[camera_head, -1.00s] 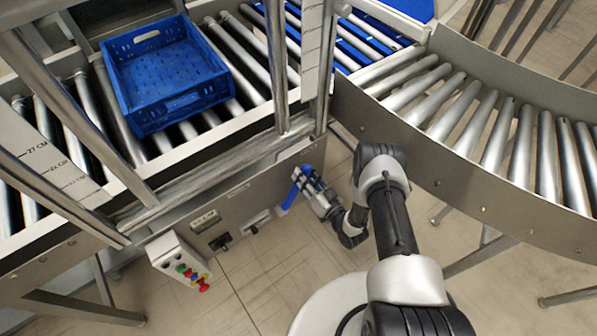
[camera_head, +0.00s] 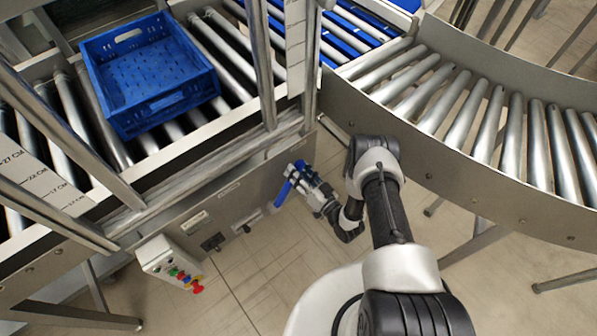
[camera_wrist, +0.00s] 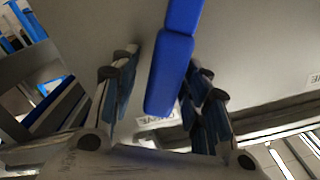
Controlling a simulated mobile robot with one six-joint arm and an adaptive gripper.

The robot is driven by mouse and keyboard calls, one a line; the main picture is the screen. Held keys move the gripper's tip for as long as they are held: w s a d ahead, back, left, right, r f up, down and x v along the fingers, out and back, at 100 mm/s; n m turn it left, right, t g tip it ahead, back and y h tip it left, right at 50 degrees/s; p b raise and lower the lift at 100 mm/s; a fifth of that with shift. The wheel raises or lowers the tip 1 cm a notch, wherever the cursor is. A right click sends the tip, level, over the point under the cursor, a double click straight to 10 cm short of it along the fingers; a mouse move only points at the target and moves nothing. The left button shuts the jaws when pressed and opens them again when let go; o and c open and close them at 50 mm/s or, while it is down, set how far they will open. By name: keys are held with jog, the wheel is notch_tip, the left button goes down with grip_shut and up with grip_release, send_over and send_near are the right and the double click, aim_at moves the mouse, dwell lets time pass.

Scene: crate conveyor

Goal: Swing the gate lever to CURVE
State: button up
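The gate lever, a blue bar (camera_head: 283,192), is on the grey side panel of the conveyor in the head view, slanting down to the left. My gripper (camera_head: 302,178) is at its upper end. In the wrist view the lever (camera_wrist: 172,75) runs down between the fingers of my gripper (camera_wrist: 160,98). A gap shows between the lever and the left finger; the right finger is very close to it, and I cannot tell whether it touches. The gripper is open around the lever. A small label (camera_wrist: 155,122) behind the lever is too blurred to read.
A blue crate (camera_head: 192,62) sits on the rollers behind the metal gate frame. A curved roller conveyor (camera_head: 400,140) bends away on the right. A control box (camera_head: 160,254) with coloured buttons sticks out at lower left. The floor (camera_head: 255,270) before the panel is clear.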

jog(key=shift+o, duration=0.3)
jog(key=v, duration=1.2)
dwell(0.3)
